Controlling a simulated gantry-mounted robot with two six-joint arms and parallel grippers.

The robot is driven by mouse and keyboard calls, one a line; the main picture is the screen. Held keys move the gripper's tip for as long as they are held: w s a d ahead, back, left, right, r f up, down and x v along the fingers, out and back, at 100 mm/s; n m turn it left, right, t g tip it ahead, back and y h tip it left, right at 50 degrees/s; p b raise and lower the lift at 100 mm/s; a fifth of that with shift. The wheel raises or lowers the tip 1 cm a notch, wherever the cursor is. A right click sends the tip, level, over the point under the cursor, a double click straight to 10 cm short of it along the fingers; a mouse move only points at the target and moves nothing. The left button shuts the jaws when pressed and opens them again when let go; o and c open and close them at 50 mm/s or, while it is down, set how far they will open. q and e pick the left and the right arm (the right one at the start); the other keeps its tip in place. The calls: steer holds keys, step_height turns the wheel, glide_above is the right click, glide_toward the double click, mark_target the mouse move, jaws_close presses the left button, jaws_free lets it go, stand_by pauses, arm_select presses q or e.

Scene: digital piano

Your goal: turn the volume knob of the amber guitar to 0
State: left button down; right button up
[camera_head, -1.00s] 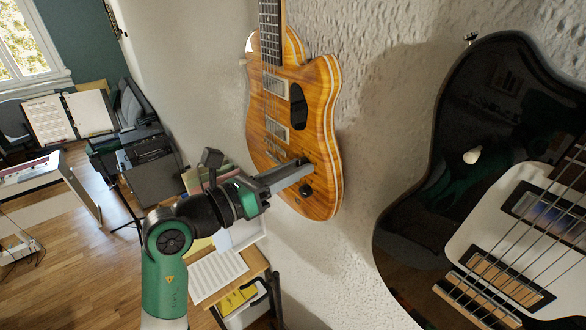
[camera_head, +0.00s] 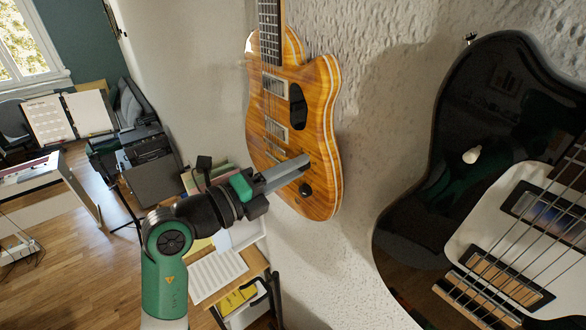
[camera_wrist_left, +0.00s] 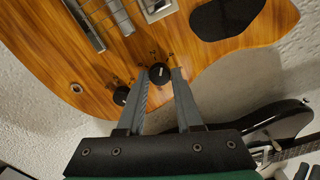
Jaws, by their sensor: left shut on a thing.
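The amber guitar (camera_head: 325,110) hangs on the wall, with a dark oval plate and metal pickups. My left gripper (camera_head: 303,164) is at the lower part of its body. In the left wrist view, the left gripper (camera_wrist_left: 160,74) has one finger on each side of a round black knob (camera_wrist_left: 159,73) and is shut on it. In the head view the fingers hide this knob. One free knob (camera_head: 305,189) shows below the fingertips in the head view. My right gripper is out of view.
A black guitar (camera_head: 420,215) hangs on the same wall to the right. Bare textured wall (camera_head: 375,120) lies between the guitars. Below left are a wooden stand with sheet music (camera_head: 218,272), a black chair or case and a desk.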

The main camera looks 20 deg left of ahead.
arm_select(q)
steer(key=shift+r+n, duration=0.1)
steer(key=shift+n, duration=7.7)
steer(key=c, duration=0.6)
jaws_free()
